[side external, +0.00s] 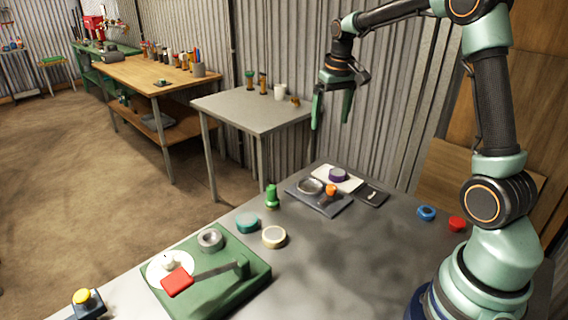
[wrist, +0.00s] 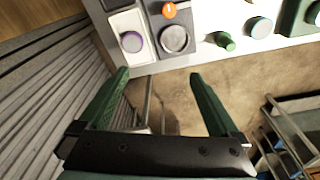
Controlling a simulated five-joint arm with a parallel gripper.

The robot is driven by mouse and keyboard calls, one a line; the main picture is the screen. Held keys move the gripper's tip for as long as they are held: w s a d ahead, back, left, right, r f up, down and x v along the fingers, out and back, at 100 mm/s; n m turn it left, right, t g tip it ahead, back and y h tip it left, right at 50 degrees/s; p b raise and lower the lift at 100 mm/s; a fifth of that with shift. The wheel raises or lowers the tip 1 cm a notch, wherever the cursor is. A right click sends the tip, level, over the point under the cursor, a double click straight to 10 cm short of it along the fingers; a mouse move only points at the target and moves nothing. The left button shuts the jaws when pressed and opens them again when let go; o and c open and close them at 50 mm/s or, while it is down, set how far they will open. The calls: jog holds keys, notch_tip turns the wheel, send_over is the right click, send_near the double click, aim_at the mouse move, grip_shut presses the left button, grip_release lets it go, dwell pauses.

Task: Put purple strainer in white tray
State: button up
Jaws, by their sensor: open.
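Beside the white tray are a dark grey board (side external: 327,207) with a metal ring and an orange piece, and a black block (side external: 372,195). A green bottle (side external: 272,196), teal ring (side external: 247,223) and green lever base (side external: 232,286) stand leftward.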

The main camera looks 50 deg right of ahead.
jog(key=s+a+r+n+t, duration=0.2)
jog(key=s+a, duration=0.5)
jog(key=a, duration=0.2)
jog(key=s+a+r+n+t, duration=0.1)
jog(key=s+a+n+t, duration=0.1)
jog(key=s+a, duration=0.6)
jog(key=shift+s+a+r+y, duration=0.15)
jog(key=shift+a+r+y, duration=0.15)
jog(key=shift+a+r, duration=0.1)
